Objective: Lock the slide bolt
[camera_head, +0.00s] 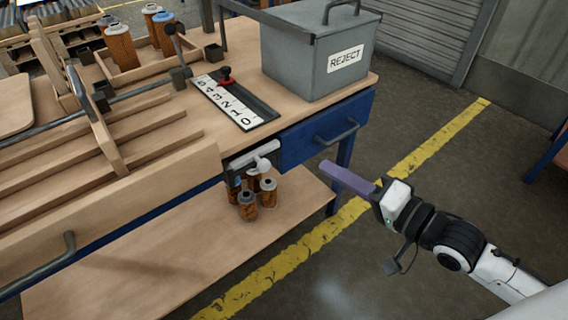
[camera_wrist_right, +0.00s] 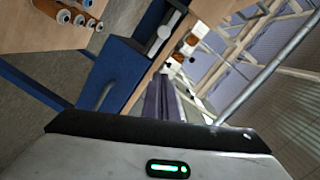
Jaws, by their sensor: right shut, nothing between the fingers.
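The slide bolt (camera_head: 254,155) appears to be the pale bar with a round knob on the blue bench front, just left of the drawer. Whether its bar is engaged is too small to tell. It also seems to show in the wrist view as a pale plate with a white knob (camera_wrist_right: 164,33). My right gripper (camera_head: 326,168) has purple fingers, shut and empty. It hangs in front of the bench, right of the bolt and clearly apart from it. Its shut fingers also show in the wrist view (camera_wrist_right: 162,88). My left gripper is not in view.
A grey REJECT bin (camera_head: 308,65) and a numbered strip (camera_head: 232,100) with a red knob stand on the bench top. The blue drawer (camera_head: 306,139) has a protruding handle. Several orange cartridges (camera_head: 247,207) stand on the lower shelf below the bolt. Floor right of the bench is open.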

